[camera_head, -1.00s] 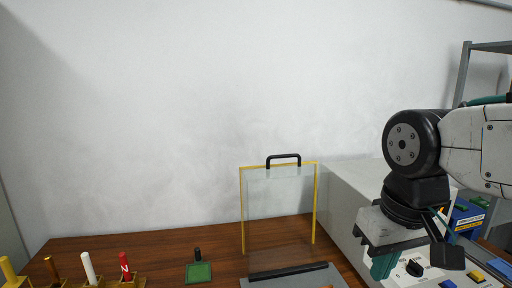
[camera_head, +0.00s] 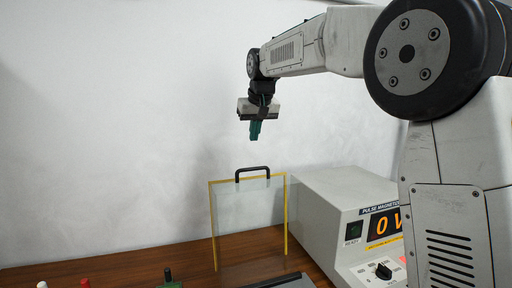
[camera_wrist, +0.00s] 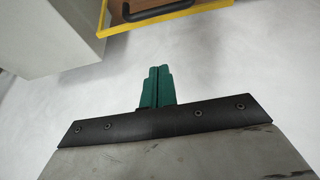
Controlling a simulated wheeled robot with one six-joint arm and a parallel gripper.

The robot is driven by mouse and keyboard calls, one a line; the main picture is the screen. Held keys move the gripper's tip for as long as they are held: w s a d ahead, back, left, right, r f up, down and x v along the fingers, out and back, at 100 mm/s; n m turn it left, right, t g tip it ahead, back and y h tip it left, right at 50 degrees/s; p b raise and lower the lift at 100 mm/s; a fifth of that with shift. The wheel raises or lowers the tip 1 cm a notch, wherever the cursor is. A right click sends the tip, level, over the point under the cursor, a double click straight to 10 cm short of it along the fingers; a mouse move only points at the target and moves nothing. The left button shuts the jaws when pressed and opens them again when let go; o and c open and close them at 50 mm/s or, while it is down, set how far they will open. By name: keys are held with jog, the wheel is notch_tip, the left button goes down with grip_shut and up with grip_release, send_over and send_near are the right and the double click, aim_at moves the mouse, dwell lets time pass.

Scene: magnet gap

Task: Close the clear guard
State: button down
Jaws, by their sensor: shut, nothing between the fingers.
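The clear guard (camera_head: 248,207) stands upright on the wooden table, a transparent panel with a yellow frame and a black handle (camera_head: 252,170) on its top edge. In the wrist view the yellow frame (camera_wrist: 172,19) and the black handle (camera_wrist: 150,14) show at the top, partly cut off. My gripper (camera_head: 255,131) hangs above the guard, pointing down, apart from the handle. Its green fingers (camera_wrist: 157,87) are together with nothing between them. The guard's lower edge and base are partly out of view.
A grey pulse magnetizer box (camera_head: 345,205) with a display and a knob (camera_head: 384,270) stands right of the guard. A dark bar (camera_head: 275,282) lies in front of the guard. White (camera_head: 42,285) and red (camera_head: 85,283) rods show at the lower left. The wall is close behind.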

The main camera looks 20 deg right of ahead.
send_over(256, 179)
jog(key=w, duration=0.4)
notch_tip(256, 179, down, 8)
jog(key=shift+s+f, duration=0.15)
jog(key=shift+s, duration=0.9)
jog(key=shift+s+f, duration=0.15)
jog(key=shift+s, duration=0.65)
jog(key=shift+s, duration=0.1)
